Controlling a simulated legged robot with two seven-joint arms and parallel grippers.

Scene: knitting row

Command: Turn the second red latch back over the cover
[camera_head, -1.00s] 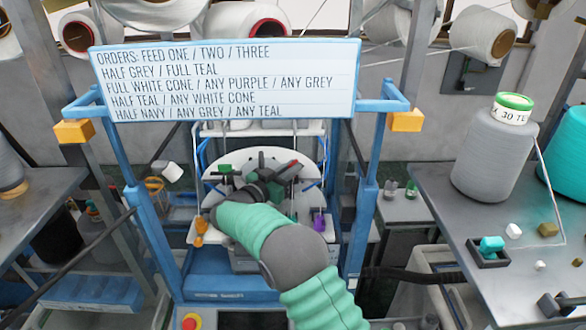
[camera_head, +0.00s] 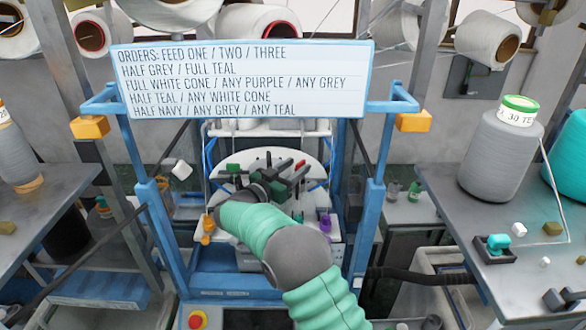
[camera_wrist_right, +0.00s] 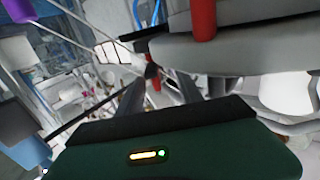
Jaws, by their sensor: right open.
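A red latch (camera_head: 300,164) shows as a small red piece at the right of the pale round machine plate (camera_head: 232,163) in the head view. My right gripper (camera_head: 288,180) is just below and left of it, over the plate, fingers apart. In the right wrist view my open fingers (camera_wrist_right: 160,92) have nothing clearly between them. A small red part (camera_wrist_right: 153,72) is just beyond their tips, and a larger red bar (camera_wrist_right: 203,18) crosses a grey curved rim above. I cannot tell which latch each is or whether the fingers touch one. My left gripper is out of view.
The blue frame's posts (camera_head: 158,225) flank the plate, with an order sign (camera_head: 240,80) above. Orange (camera_head: 207,228) and purple (camera_head: 326,223) pieces stand at the front. Right, a grey table (camera_head: 455,215) bears yarn cones (camera_head: 500,150).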

